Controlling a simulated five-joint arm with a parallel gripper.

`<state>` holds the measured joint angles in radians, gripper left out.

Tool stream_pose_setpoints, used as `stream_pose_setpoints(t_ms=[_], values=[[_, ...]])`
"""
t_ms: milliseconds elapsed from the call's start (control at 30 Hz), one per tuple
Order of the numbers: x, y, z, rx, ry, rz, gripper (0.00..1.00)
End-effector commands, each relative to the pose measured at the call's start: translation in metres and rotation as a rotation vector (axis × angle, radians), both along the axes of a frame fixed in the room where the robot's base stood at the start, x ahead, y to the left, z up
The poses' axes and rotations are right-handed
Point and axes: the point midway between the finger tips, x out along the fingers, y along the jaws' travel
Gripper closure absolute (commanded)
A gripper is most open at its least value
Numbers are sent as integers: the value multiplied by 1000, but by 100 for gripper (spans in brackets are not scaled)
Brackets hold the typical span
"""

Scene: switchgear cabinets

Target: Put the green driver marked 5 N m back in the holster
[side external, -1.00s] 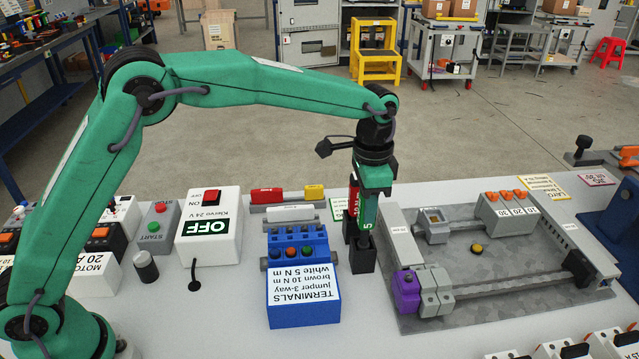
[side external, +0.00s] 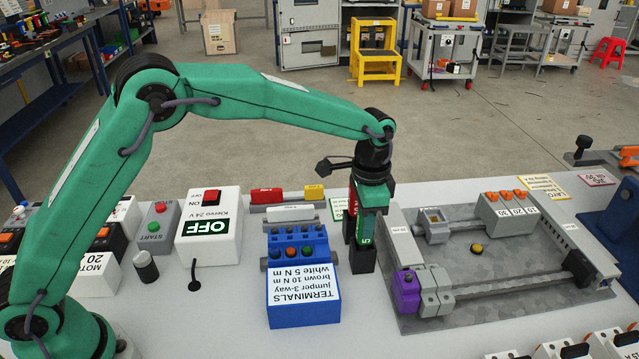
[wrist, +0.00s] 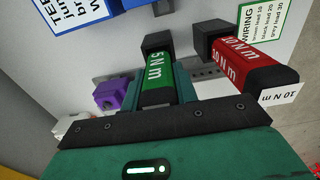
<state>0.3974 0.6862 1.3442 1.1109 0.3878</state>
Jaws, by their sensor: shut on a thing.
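The green driver (side external: 366,232) marked 5 N m is upright between the jaws of my gripper (side external: 370,212), which is shut on it. Its lower end meets a black holster socket (side external: 362,260) on the table. In the wrist view the green driver (wrist: 158,80) lines up with its black socket (wrist: 157,42); how deep it sits is hidden. A red driver (wrist: 240,65) marked 10 N m stands beside it in another black socket (wrist: 208,32). In the side view the red driver is mostly hidden behind my gripper.
A blue terminals box (side external: 303,298) stands left of the holster. A grey mounting plate (side external: 500,270) with rails, a purple block (side external: 406,288) and grey blocks lies close on the right. A white switch box (side external: 210,228) showing OFF stands further left.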

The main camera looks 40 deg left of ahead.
Motion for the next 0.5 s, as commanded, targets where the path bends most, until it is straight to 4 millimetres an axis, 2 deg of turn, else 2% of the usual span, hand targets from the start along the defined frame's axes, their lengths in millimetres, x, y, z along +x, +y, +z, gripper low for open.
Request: stream_pose_setpoints(t_ms=[67, 100, 200, 500], values=[[0, 0, -2, 0, 0, 0, 100], [0, 0, -2, 1, 1, 0, 67], [0, 0, -2, 1, 1, 0, 49], [0, 0, -2, 0, 0, 0, 49]])
